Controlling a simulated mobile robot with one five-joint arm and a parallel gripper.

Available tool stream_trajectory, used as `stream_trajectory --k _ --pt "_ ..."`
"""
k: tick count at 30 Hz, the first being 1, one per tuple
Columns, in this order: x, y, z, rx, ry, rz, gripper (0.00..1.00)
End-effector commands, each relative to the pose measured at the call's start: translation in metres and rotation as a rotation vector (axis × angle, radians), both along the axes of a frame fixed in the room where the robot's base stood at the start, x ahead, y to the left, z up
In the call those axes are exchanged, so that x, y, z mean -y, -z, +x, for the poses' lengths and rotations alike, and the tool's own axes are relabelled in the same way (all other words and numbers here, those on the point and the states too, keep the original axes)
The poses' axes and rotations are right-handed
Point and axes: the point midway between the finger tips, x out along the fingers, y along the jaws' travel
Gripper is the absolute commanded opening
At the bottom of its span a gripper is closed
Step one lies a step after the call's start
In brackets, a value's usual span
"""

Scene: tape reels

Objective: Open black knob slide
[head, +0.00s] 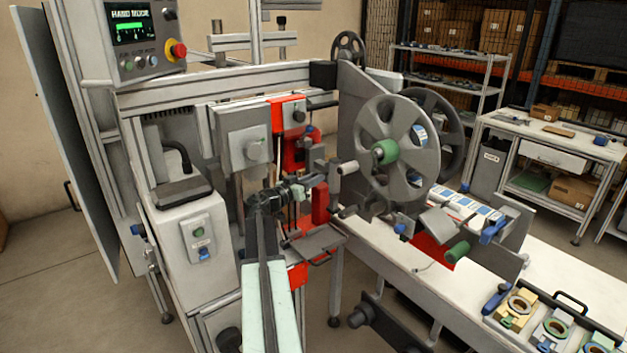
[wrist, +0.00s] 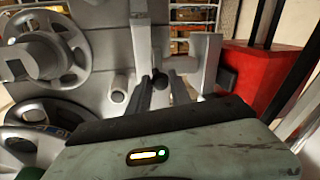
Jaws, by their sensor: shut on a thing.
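My gripper (head: 305,184) is at the middle of the machine in the head view, to the left of the large grey reel. In the wrist view its two dark fingers (wrist: 161,88) point away from the camera and close around a small round black knob (wrist: 159,79). The knob sits in front of a grey slide plate with an upright bar. In the head view the knob is too small and too covered by my gripper to make out clearly.
The grey tape reel (head: 372,125) is close on the right in the head view and shows at left in the wrist view (wrist: 72,50). A red block (wrist: 255,72) stands to the right in the wrist view. A small grey tray (head: 316,241) lies below my gripper.

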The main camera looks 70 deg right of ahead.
Motion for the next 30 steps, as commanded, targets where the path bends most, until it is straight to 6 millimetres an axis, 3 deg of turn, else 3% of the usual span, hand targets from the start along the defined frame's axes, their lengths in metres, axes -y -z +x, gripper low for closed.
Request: stream_trajectory --k 5,13,22,23,24,25,30 --pt "0.010 0.000 0.015 0.001 -0.001 0.000 0.00" --pt "0.039 0.000 0.060 0.001 -0.001 -0.001 0.00" --pt "0.039 0.000 0.062 0.000 0.000 0.000 0.00" --pt "0.039 0.000 0.062 0.000 0.000 0.000 0.30" --pt "0.039 0.000 0.062 0.000 0.000 0.000 0.41" --pt "0.039 0.000 0.061 0.000 0.000 0.000 0.46" --pt "0.039 0.000 0.061 0.000 0.000 0.000 0.46"
